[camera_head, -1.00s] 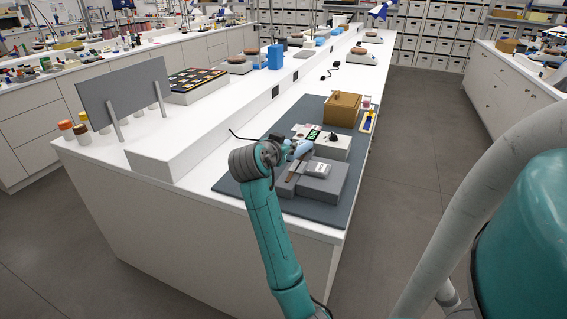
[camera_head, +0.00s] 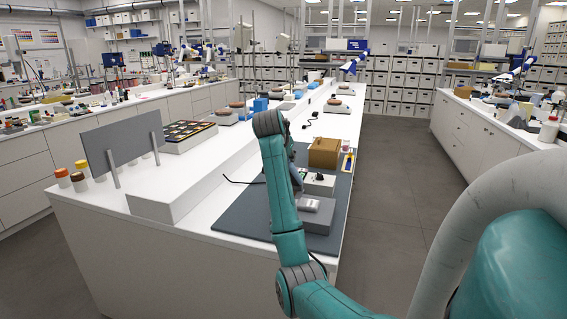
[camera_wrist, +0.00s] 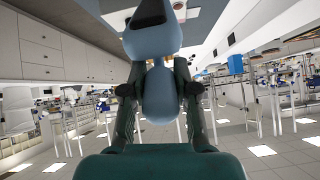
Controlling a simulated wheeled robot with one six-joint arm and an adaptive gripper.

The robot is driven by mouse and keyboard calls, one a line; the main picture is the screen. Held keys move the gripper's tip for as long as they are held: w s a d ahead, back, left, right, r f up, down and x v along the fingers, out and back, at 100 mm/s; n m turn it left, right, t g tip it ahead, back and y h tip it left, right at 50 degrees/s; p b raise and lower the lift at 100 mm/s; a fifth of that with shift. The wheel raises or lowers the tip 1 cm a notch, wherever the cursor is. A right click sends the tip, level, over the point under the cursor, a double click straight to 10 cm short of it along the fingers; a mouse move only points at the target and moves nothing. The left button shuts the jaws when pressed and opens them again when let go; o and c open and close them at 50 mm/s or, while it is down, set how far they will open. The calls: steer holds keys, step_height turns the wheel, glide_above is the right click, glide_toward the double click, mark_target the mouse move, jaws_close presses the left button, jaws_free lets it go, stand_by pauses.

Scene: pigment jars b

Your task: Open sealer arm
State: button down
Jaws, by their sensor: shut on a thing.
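In the wrist view my gripper (camera_wrist: 159,72) is shut on a smooth blue-grey part, which I take to be the sealer arm (camera_wrist: 158,96). It fills the space between the two dark fingers. A wider blue-grey piece with a dark recess rises above it. In the head view the sealer's low grey base (camera_head: 320,219) sits at the near end of the dark mat, with a small white packet (camera_head: 310,205) on top. My arm stands in front of the mat's middle and hides most of the gripper and the sealer arm, so its angle is unclear there.
The dark mat (camera_head: 240,222) lies on the white bench. Behind the base stands a pale instrument box (camera_head: 325,187), then a brown box (camera_head: 323,152). A grey panel (camera_head: 122,145) stands at left. The aisle at right is clear.

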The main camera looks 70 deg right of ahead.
steer(key=shift+d+r, duration=0.1)
steer(key=shift+d, duration=0.1)
stand_by(0.4)
steer(key=c, duration=0.8)
jaws_free()
steer(key=shift+c, duration=0.2)
steer(key=v, duration=0.7)
steer(key=shift+r, duration=0.15)
steer(key=shift+a, duration=0.15)
